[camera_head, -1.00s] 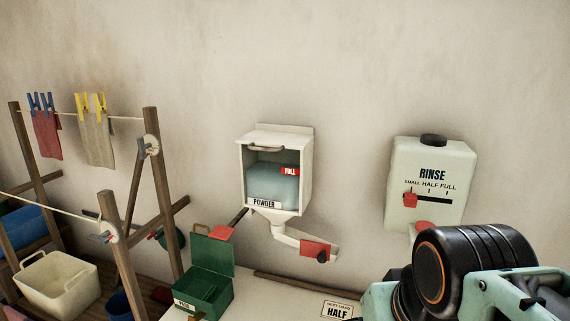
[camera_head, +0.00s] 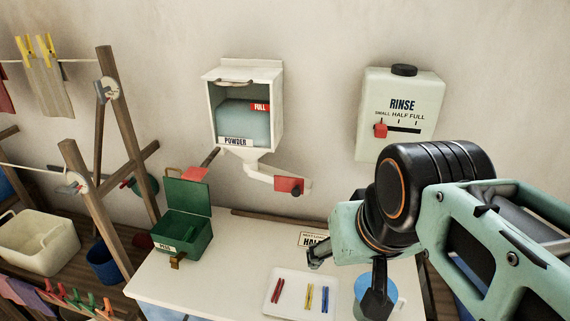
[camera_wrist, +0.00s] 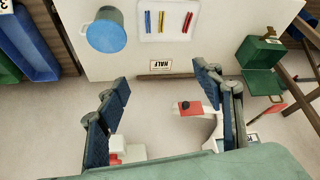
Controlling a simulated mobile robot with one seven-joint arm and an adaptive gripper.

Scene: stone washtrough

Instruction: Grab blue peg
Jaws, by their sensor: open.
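The blue peg (camera_head: 324,298) lies on a white tray (camera_head: 272,299) on the pale tabletop, to the right of a yellow peg (camera_head: 310,296) and a red peg (camera_head: 277,291). In the wrist view the blue peg (camera_wrist: 148,21) is leftmost on the tray, near the top edge. My gripper (camera_head: 347,280) is open and empty. In the head view its fingers show above the table, near the tray. In the wrist view my gripper (camera_wrist: 162,78) has its fingers spread wide, with the tray beyond the fingertips.
A light-blue cup (camera_wrist: 107,30) stands beside the tray, partly hidden by my gripper in the head view. A green box (camera_head: 185,222) stands open at the table's left. A powder dispenser (camera_head: 246,105) and a rinse dispenser (camera_head: 400,110) hang on the wall. Bare tabletop lies between box and tray.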

